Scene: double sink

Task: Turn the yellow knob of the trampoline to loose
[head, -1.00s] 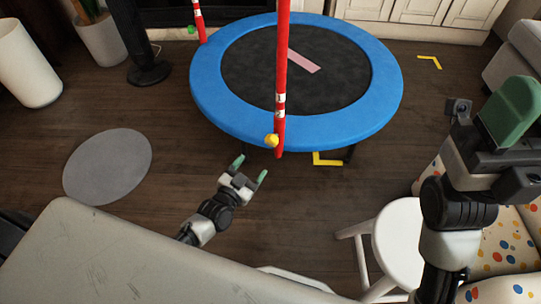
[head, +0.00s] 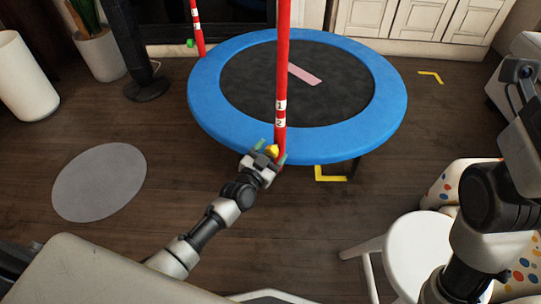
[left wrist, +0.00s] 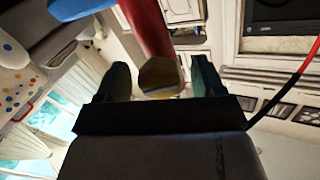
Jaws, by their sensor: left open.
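The trampoline (head: 368,130) has a blue rim and a black mat. A red post (head: 283,70) with white labels "1" and "2" stands at its near edge. The yellow knob (head: 272,151) is low on this post, partly hidden by my left gripper (head: 270,158). In the left wrist view the knob (left wrist: 160,76) sits between the two green fingers of the left gripper (left wrist: 160,85), in front of the red post (left wrist: 148,28). The left gripper is open, with gaps beside the knob. My right arm is at the right edge; its gripper is out of the picture.
A second red post (head: 196,30) with a green knob (head: 190,43) stands at the back left. A white stool (head: 415,245) and a dotted chair (head: 440,190) are at the right. A round grey mat (head: 98,175) lies on the floor at left.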

